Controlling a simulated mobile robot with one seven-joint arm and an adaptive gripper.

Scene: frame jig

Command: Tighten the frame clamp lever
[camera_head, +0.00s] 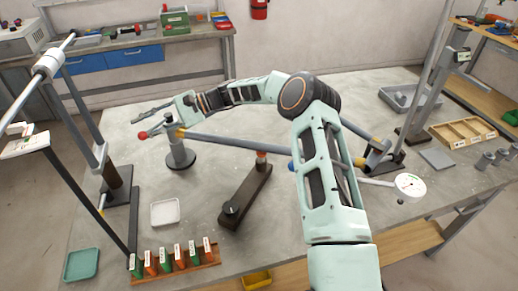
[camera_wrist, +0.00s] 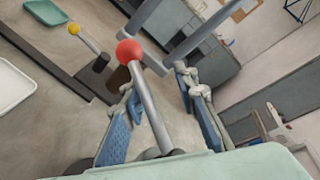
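A lever with a red ball knob (camera_head: 143,135) sticks out to the left from a grey round-based post (camera_head: 180,156), beside the end of a long grey bar (camera_head: 235,144). In the wrist view the red knob (camera_wrist: 129,51) and its grey rod stand tilted, appearing between the two fingers. My gripper (camera_head: 150,114) is open at the lever; in the wrist view its blue-padded fingers (camera_wrist: 158,88) are spread, with visible gaps on both sides of the rod. The lever's lower end is partly hidden by my wrist in that view. Contact is not visible.
A second lever with a yellow knob (camera_wrist: 75,29) stands on a dark rail. A white tray (camera_head: 165,212), a green tray (camera_head: 82,265), a rack of orange and green blocks (camera_head: 178,260) and a dark bar fixture (camera_head: 246,196) occupy the table. A dial gauge (camera_head: 410,184) is at right.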

